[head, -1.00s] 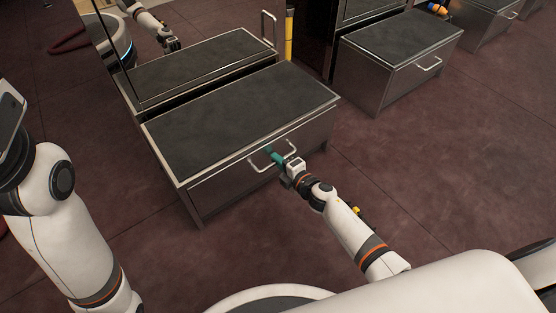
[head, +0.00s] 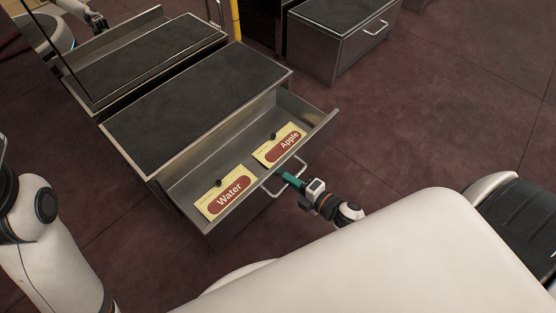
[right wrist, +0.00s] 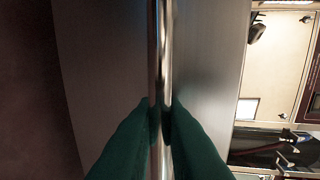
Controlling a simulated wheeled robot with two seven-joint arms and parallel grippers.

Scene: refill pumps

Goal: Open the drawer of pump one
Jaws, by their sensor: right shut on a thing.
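The drawer (head: 317,129) of the near metal unit with a dark top (head: 195,105) is pulled out, with its inside in view. A yellow card marked "Water" (head: 228,191) and one marked "Apple" (head: 281,147) lie in it. My right gripper (head: 286,177), with green fingers, is shut on the drawer's U-shaped metal handle (head: 301,170). In the right wrist view the handle bar (right wrist: 160,50) runs between the two green fingers (right wrist: 160,125). The left gripper is out of view; only the left arm shows at the left edge.
A second unit with a closed drawer (head: 352,48) stands at the back right. A mirror-like panel at the top left shows a reflection of my arm. A yellow post (head: 235,20) stands behind the near unit. The floor (head: 450,110) at the right is clear.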

